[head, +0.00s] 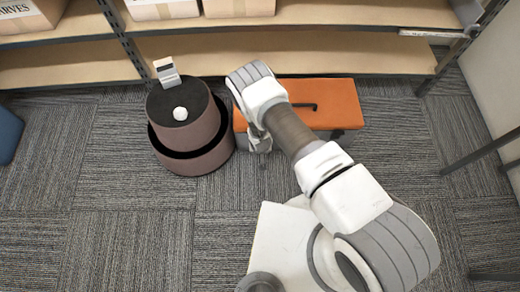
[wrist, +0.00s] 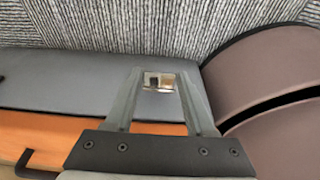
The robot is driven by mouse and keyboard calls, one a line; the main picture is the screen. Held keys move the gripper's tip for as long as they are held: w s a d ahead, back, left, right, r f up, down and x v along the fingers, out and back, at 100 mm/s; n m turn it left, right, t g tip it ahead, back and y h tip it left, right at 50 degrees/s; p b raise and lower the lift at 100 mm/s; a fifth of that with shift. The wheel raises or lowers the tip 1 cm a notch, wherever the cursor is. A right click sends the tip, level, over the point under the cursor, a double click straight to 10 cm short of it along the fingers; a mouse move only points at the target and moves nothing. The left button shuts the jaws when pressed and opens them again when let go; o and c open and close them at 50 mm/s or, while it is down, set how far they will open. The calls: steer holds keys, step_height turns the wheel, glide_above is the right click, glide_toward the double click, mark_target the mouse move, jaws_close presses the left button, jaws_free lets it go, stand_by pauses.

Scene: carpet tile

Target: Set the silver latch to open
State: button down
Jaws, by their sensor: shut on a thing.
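A toolbox with an orange lid (head: 335,98) and a black handle (head: 296,106) stands on the carpet in front of the shelf. Its grey side (wrist: 60,80) fills the left and middle of the wrist view. The small shiny silver latch (wrist: 159,82) is on that side, between my fingertips. My gripper (wrist: 160,76) is shut on the latch, with a finger at each side of it. In the head view my gripper (head: 262,145) is at the toolbox's front left, and the latch cannot be made out there. The lid looks down.
A round brown container (head: 190,150) stands close to the toolbox's left end, with a white ball (head: 180,113) and a small pale block (head: 166,71) on top. Shelves with boxes (head: 160,8) run behind. Carpet at the front left is clear.

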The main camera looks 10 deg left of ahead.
steer(key=shift+s+d+f, duration=0.15)
steer(key=shift+s+f, duration=0.25)
steer(key=shift+s, duration=0.1)
steer(key=shift+s+d+f, duration=0.15)
steer(key=shift+s+f, duration=0.25)
steer(key=shift+s, duration=0.1)
steer(key=shift+c, duration=1.2)
jaws_free()
steer(key=shift+w+a, duration=0.1)
steer(key=shift+w+r, duration=0.1)
steer(key=shift+w, duration=0.05)
steer(key=shift+w, duration=0.1)
